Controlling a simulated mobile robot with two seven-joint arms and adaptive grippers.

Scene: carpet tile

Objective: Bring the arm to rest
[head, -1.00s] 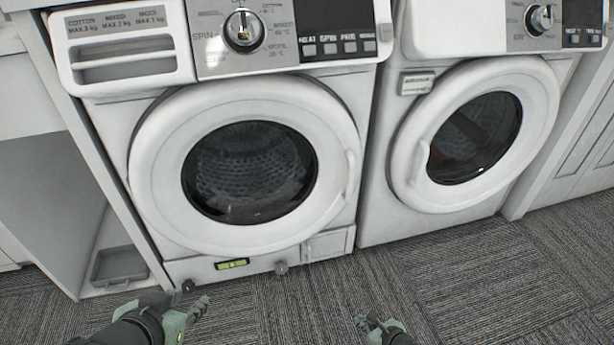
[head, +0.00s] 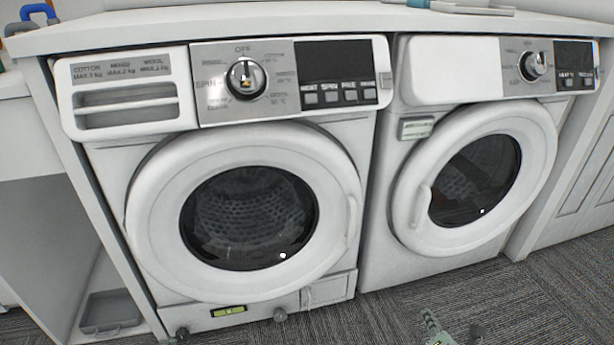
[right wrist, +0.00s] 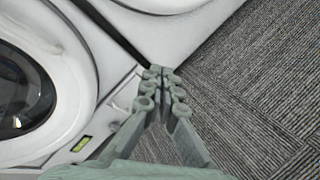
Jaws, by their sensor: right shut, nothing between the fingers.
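My right gripper (head: 434,326) shows at the bottom edge of the head view, low over the carpet in front of the right-hand machine. In the right wrist view its fingers (right wrist: 161,75) are together and empty, with carpet and the white machine fronts beyond them.
A left washer (head: 140,250) and a right machine (head: 380,240) stand side by side, round doors closed, under a white counter (head: 300,18). A grey tray (head: 110,312) lies at lower left. Grey carpet (head: 375,315) in front is clear.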

